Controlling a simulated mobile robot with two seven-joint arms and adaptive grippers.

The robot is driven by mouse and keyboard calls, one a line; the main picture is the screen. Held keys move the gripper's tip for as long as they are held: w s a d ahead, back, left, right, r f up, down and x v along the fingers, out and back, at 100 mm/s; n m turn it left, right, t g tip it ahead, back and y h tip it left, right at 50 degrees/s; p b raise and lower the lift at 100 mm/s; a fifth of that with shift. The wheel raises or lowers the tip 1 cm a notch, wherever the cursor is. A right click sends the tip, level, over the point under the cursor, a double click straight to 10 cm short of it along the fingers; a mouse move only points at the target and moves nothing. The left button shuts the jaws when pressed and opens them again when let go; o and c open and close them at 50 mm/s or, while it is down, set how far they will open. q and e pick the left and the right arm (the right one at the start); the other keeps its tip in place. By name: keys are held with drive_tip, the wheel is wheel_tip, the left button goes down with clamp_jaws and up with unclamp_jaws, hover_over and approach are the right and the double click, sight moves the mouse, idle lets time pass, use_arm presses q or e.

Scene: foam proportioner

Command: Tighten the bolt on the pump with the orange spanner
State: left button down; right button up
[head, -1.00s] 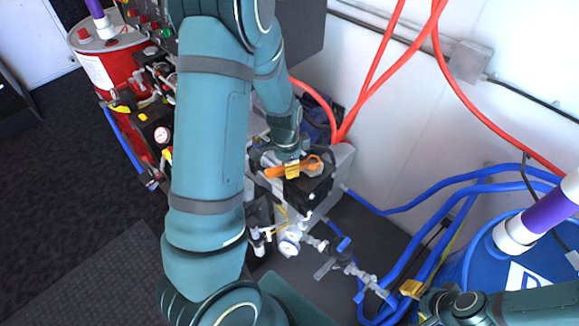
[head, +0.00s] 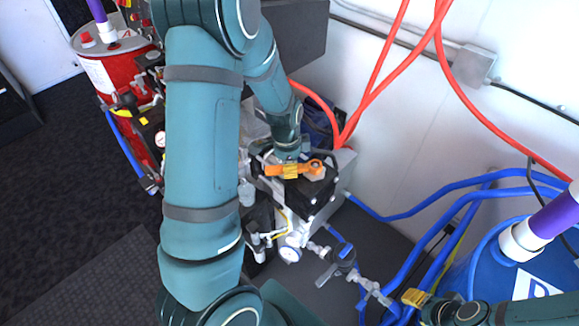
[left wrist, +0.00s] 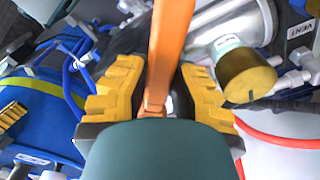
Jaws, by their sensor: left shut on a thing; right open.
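The orange spanner (head: 302,168) is held in my left gripper (head: 289,171), whose yellow finger pads close on its handle. Its ring end points right, over the top of the dark, grey-sided pump unit (head: 340,173). I cannot tell whether the ring is around a bolt or above it; the bolt is not clearly visible. In the left wrist view the spanner (left wrist: 171,40) runs from between the pads of the left gripper (left wrist: 158,90) out of the top edge. My right gripper (head: 414,298) is open and empty at the lower right.
Blue hoses (head: 400,212) and a blue drum (head: 500,265) are at the right. A red cylinder (head: 125,75) stands at the left. In the left wrist view a brass-coloured cap (left wrist: 248,75) is beside the fingers.

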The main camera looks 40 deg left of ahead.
use_arm(q)
drive_tip(key=shift+w+a+m+b, duration=0.3)
drive_tip(key=shift+w+m+b, duration=0.15)
drive_tip(key=shift+m, duration=0.35)
drive_tip(key=shift+w+a+m+b, duration=0.3)
drive_tip(key=shift+m+b, duration=0.1)
drive_tip(key=shift+m, duration=0.1)
drive_tip(key=shift+w+m, duration=0.15)
drive_tip(key=shift+m, duration=0.25)
drive_tip(key=shift+w+a+m+b, duration=0.2)
drive_tip(key=shift+w+m+b, duration=0.1)
drive_tip(key=shift+m, duration=0.2)
drive_tip(key=shift+w+m, duration=0.25)
drive_tip(key=shift+m, duration=0.15)
drive_tip(key=shift+w+a, duration=0.1)
